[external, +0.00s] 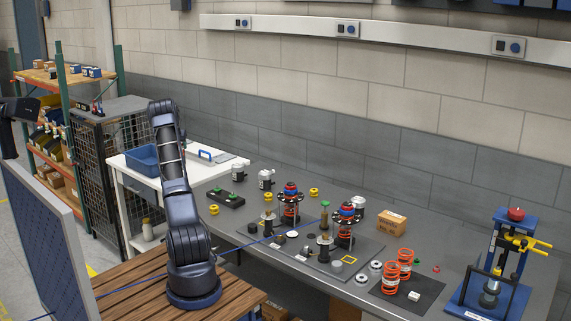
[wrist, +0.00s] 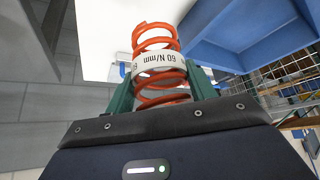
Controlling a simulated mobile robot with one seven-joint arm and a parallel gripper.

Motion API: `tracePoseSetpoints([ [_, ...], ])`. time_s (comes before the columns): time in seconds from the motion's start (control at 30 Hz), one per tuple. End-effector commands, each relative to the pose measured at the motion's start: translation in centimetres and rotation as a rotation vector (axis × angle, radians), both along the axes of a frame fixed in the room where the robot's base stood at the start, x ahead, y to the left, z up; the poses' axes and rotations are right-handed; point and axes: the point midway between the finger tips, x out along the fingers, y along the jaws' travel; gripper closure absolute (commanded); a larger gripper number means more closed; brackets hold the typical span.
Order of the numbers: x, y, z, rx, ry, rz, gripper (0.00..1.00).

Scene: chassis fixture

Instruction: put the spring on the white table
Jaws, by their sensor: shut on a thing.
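My gripper (wrist: 162,82) is shut on an orange coil spring (wrist: 158,38) with a white band marked "60 N/mm". The green fingers press it from both sides, and the spring points up in the wrist view. The white table (external: 203,172) stands behind my arm, left of the grey bench. A white surface, apparently that table (wrist: 95,35), shows behind the spring in the wrist view. I cannot tell the gap between them. In the external view my gripper and the held spring are hidden behind my arm.
A blue bin (external: 143,158) sits on the white table's left part, and a blue-handled item (external: 213,155) lies near its back. A wire cage (external: 95,160) is to the left. The grey bench holds orange springs (external: 397,265) and assembled struts (external: 290,200).

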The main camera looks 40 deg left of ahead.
Motion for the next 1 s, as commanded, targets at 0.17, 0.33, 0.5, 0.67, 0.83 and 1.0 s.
tracePoseSetpoints([
  [0.17, -0.1, 0.0, -3.9, -0.001, 0.0, 0.001, 0.87],
  [0.33, 0.0, 0.0, -6.9, -0.001, -0.001, 0.001, 0.87],
  [0.5, 0.0, 0.0, -8.4, 0.0, -0.001, 0.001, 0.87],
  [0.67, 0.0, 0.0, -9.2, 0.0, -0.001, 0.001, 0.87],
  [0.83, 0.0, 0.0, -11.4, -0.002, 0.0, 0.0, 0.87],
  [1.0, 0.0, 0.0, -12.7, 0.001, -0.002, 0.0, 0.87],
])
